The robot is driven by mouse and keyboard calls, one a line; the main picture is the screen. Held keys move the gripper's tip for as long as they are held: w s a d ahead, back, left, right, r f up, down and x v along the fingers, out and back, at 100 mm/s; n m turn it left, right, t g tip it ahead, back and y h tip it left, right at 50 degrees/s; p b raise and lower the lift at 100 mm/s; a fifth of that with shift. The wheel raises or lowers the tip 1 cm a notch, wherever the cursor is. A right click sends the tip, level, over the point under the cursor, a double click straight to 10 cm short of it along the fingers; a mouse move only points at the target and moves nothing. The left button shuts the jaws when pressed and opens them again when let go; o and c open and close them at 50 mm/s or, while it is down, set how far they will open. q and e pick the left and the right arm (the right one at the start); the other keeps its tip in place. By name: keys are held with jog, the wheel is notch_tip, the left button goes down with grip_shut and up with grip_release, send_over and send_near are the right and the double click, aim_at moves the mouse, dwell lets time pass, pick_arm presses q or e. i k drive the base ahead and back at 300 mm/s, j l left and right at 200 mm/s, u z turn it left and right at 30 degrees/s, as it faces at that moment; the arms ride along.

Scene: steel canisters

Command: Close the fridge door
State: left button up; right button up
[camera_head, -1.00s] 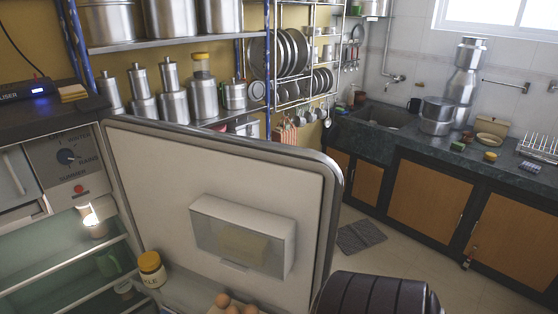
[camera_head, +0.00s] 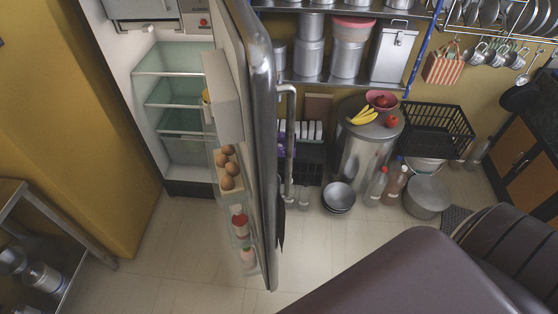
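The fridge door (camera_head: 262,130) stands wide open, seen nearly edge-on, with a vertical metal handle (camera_head: 288,140) on its right face. Its inner side carries shelves with several eggs (camera_head: 228,170) and bottles. The fridge interior (camera_head: 180,100) lies open on the left, with glass shelves. Neither gripper shows.
A steel drum (camera_head: 362,150) with bananas stands right of the door, beside a black crate (camera_head: 437,130), bottles and steel bowls (camera_head: 338,197). A metal table (camera_head: 40,235) is at the far left. The tiled floor (camera_head: 190,250) before the fridge is clear.

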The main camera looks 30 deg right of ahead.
aim_at(241, 73)
jog(key=i+l+u, duration=0.1)
jog(key=l, duration=0.35)
jog(key=i+l, duration=0.1)
jog(key=l, duration=0.35)
jog(key=i+l+u, duration=0.15)
jog(key=l, duration=0.25)
jog(key=l+u, duration=0.1)
jog(key=l, duration=0.35)
